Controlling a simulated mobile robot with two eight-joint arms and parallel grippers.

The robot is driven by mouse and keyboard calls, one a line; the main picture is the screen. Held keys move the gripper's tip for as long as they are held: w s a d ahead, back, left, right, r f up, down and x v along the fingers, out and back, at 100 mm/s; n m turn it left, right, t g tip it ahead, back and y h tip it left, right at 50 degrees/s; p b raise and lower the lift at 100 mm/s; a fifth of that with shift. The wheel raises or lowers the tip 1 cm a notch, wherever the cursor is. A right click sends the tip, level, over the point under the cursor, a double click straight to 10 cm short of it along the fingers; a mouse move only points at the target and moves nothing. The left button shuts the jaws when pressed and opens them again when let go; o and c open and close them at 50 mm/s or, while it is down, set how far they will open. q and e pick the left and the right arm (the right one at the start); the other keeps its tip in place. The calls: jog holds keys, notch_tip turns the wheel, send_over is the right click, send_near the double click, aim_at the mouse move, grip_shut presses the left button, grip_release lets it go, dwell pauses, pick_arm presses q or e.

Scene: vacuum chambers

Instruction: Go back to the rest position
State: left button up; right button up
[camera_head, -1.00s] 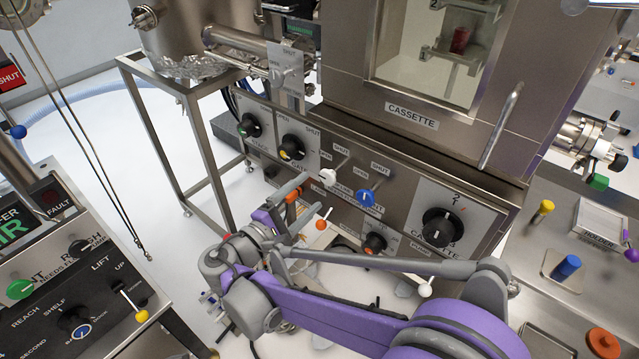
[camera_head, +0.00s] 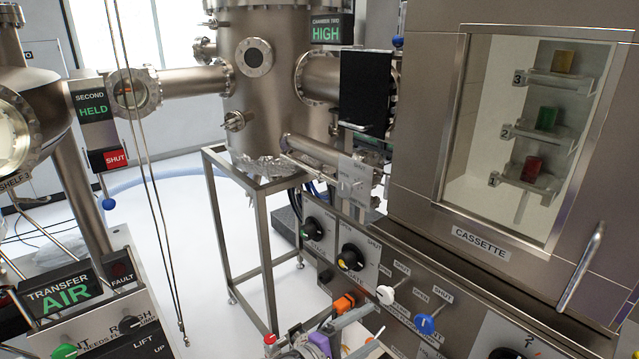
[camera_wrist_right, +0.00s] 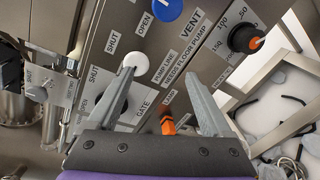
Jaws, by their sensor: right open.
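My right gripper (camera_head: 350,322) shows at the bottom of the head view, in front of the chamber's control panel (camera_head: 450,330). Most of its arm is cut off by the lower edge. In the right wrist view its two grey fingers (camera_wrist_right: 160,75) are spread apart with no object held between them. Behind them is the panel with a white lever (camera_wrist_right: 122,82) and a blue knob (camera_wrist_right: 167,8). An orange piece (camera_wrist_right: 167,122) shows low between the fingers, near a lamp label. I cannot tell whether the fingers touch the panel. My left gripper is not in view.
The cassette chamber (camera_head: 425,140) stands at the right, with a vertical door handle (camera_head: 582,268) sticking out. The transfer console (camera_head: 75,325) is at the lower left. White floor lies open between them.

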jog(key=s+d+f+m+g+y, duration=0.55)
jog(key=s+d+f, duration=0.35)
jog(key=s+d, duration=0.2)
jog(key=s+a+f+m+y, duration=0.3)
jog(key=s+f+m+y, duration=0.2)
jog(key=s+m+y, duration=0.45)
notch_tip(320, 180, up, 9)
jog(key=n+t+h+p, duration=0.1)
jog(key=n+h+p, duration=0.1)
jog(key=p, duration=0.5)
jog(key=shift+w+f+n+p, duration=0.15)
jog(key=shift+w+n+p, duration=0.15)
jog(key=shift+w+p, duration=0.1)
